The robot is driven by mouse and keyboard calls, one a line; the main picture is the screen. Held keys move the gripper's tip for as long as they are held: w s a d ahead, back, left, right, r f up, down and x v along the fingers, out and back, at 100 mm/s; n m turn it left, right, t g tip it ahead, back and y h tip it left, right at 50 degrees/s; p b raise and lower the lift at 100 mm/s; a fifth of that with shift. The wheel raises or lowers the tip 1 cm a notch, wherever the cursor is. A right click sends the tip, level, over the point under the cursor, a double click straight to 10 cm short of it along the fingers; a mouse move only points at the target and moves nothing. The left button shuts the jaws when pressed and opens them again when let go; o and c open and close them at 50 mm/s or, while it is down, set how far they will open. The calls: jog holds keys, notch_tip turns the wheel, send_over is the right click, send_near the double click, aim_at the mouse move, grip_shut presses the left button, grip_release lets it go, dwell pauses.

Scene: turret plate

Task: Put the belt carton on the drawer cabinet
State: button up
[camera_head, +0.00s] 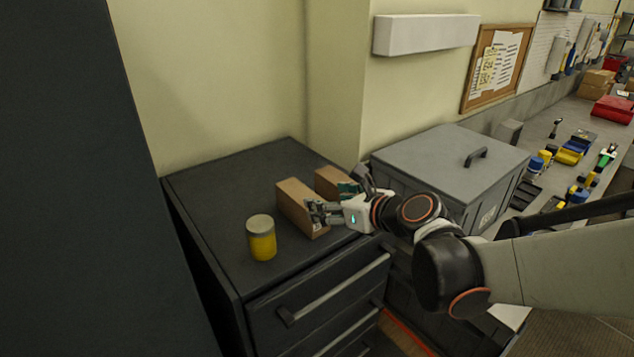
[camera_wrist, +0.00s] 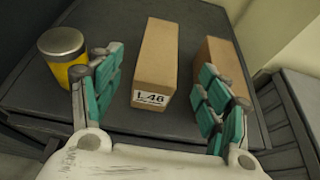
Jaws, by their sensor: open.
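A brown carton (camera_head: 297,202) lies on top of the dark drawer cabinet (camera_head: 215,192). In the wrist view the carton (camera_wrist: 157,58) has a white label reading "L-46" on its near end. A second brown carton (camera_head: 331,181) lies just to its right and also shows in the wrist view (camera_wrist: 215,60), partly hidden behind a finger. I cannot tell which is the belt carton. My gripper (camera_wrist: 155,92) is open, its green-padded fingers spread on either side of the labelled carton's near end. In the head view my gripper (camera_head: 333,206) is at the cabinet's front right and partly covers the cartons.
A yellow can with a grey lid (camera_head: 261,238) stands on the cabinet left of the cartons. A grey lidded bin (camera_head: 450,160) stands to the right. A workbench with tools (camera_head: 570,150) runs along the wall. The cabinet's back left top is clear.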

jog(key=s+d+n+g+h, duration=0.1)
jog(key=s+d+n+h, duration=0.1)
jog(key=s+d+n, duration=0.2)
jog(key=s+d+f+n+g+h, duration=0.1)
jog(key=s+d+n+h, duration=0.2)
jog(key=s+n, duration=0.8)
jog(key=s+d+f+n+g+h, duration=0.1)
jog(key=s+d+n, duration=0.5)
jog(key=n, duration=0.8)
jog(key=shift+s+g+h, duration=0.6)
jog(key=shift+s+h, duration=0.05)
jog(key=shift+h, duration=0.05)
